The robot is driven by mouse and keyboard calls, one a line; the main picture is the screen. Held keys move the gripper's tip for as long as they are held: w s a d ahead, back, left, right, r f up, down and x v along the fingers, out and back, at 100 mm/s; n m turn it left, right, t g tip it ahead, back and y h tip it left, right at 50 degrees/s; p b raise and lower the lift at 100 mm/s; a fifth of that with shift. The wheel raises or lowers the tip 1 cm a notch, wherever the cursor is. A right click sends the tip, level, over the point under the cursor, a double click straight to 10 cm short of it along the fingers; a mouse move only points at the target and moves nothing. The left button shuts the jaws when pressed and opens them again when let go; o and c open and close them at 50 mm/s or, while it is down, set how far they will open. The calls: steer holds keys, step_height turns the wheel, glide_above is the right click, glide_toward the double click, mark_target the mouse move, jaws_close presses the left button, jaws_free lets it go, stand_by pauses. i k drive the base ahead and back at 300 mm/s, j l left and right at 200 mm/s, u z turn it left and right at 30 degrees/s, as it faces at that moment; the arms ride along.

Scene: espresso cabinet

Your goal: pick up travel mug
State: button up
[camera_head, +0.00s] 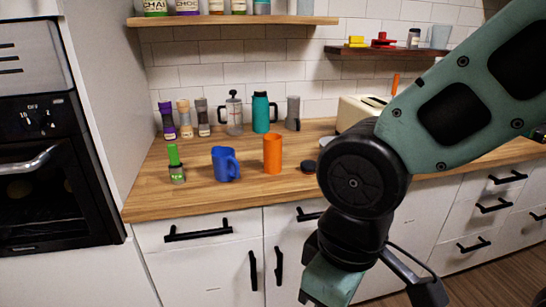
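A teal mug (262,113) with a black lid and black handle, which looks like the travel mug, stands upright at the back of the wooden counter, near the tiled wall. A grey lidded vessel (293,113) with a dark handle stands just right of it. My gripper (375,289) hangs low at the bottom of the view, in front of the cabinets and well apart from the mug. The frame's lower edge cuts it off, and its fingertips do not show clearly.
An orange cup (272,154), a blue mug (224,164) and a green-topped bottle (175,164) stand in front. A French press (233,114) is left of the teal mug. My arm partly covers the toaster (357,110). A wooden shelf (235,20) hangs above.

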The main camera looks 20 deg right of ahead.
mark_target(272, 142)
steer(key=i+j+z, duration=0.1)
steer(key=j, duration=0.3)
steer(key=i+j+z, duration=0.25)
steer(key=i+j, duration=0.15)
steer(key=j, duration=0.4)
steer(key=i+j+z, duration=0.15)
steer(key=j, duration=0.25)
steer(key=i+j+z, duration=0.1)
steer(key=j, duration=0.35)
steer(key=i+j+z, duration=0.1)
steer(key=j, duration=0.35)
